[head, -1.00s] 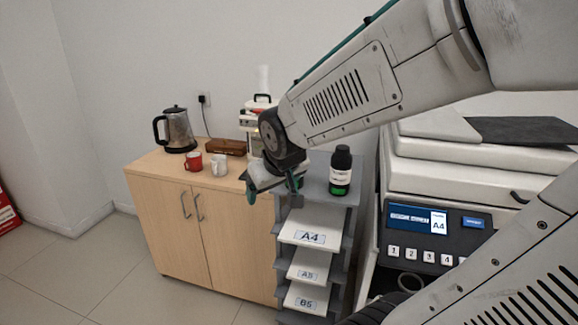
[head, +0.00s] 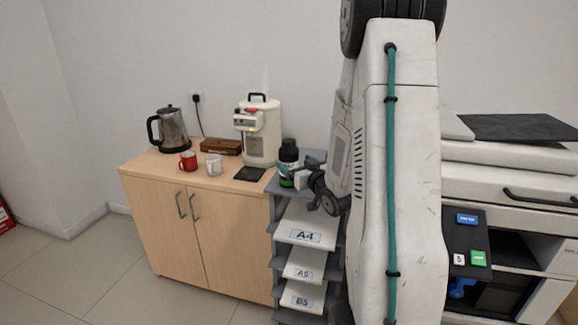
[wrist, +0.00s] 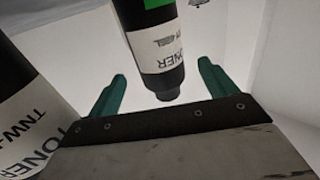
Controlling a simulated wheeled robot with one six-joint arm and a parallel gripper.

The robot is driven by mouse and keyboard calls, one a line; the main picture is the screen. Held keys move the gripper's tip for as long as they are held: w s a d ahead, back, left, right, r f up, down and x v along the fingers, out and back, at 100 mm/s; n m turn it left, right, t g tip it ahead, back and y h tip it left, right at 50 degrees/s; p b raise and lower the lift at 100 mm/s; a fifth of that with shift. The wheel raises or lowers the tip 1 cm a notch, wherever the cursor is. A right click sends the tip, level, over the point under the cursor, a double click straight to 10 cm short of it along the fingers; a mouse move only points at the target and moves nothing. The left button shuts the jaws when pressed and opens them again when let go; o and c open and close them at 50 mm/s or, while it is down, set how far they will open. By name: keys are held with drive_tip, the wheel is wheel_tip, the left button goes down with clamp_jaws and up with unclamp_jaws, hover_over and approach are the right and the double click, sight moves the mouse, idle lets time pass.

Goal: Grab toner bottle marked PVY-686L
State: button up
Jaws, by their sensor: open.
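A black toner bottle with a green band (head: 288,155) stands at the back left of the grey paper rack's top. My gripper (head: 300,180) is beside it at its lower right in the head view, partly hiding it. Another black bottle (wrist: 20,95), labelled TONER TNW-, stands close at the left, outside the fingers. Nothing is gripped.
The grey rack (head: 283,205) holds paper shelves marked A4, A5 and B5. A wooden cabinet (head: 230,235) at its left carries a kettle (head: 173,130), a red mug (head: 188,161), a white mug (head: 213,165) and a white machine (head: 262,130). A copier (head: 520,180) stands at the right.

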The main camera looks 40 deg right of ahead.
drive_tip(key=x, duration=0.7)
drive_tip(key=shift+w+f, duration=0.1)
drive_tip(key=shift+f, duration=0.1)
drive_tip(key=c, duration=1.2)
